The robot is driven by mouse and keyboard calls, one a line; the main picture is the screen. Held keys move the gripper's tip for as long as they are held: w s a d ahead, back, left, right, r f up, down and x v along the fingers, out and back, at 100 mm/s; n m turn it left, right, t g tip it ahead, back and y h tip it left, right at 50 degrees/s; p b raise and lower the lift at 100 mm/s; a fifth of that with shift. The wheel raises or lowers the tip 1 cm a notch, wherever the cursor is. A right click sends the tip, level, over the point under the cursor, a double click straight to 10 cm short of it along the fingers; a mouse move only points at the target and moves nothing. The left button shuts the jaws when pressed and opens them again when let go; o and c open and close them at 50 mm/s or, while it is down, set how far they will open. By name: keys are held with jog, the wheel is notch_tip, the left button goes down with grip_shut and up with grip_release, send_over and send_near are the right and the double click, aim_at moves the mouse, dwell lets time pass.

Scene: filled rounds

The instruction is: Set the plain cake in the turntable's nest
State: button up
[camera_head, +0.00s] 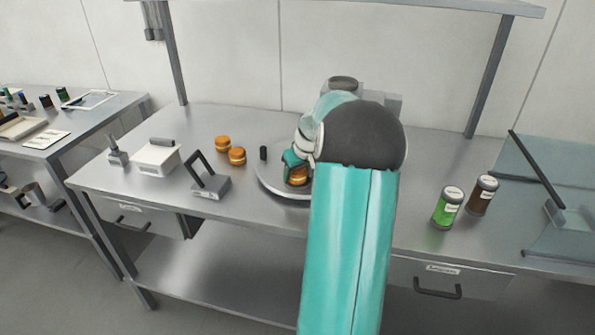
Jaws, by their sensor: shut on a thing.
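My gripper (296,168) is shut on a round orange-brown cake (298,177), low over the right part of the turntable. The turntable (270,178) is a round grey plate on the steel bench, partly hidden by my arm. I cannot tell whether the cake touches the plate. The nest is hidden behind the gripper and arm. Two more orange-brown cakes stand on the bench left of the turntable, one farther back (223,143) and one nearer (237,156); both show a darker middle band.
A small black cylinder (263,153) stands at the turntable's left rim. A grey stand with a black handle (208,182) and a white box (158,157) are to the left. A green jar (448,208) and a brown jar (482,195) stand to the right, beside a glass panel (520,180).

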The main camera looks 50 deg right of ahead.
jog(key=shift+f, duration=0.3)
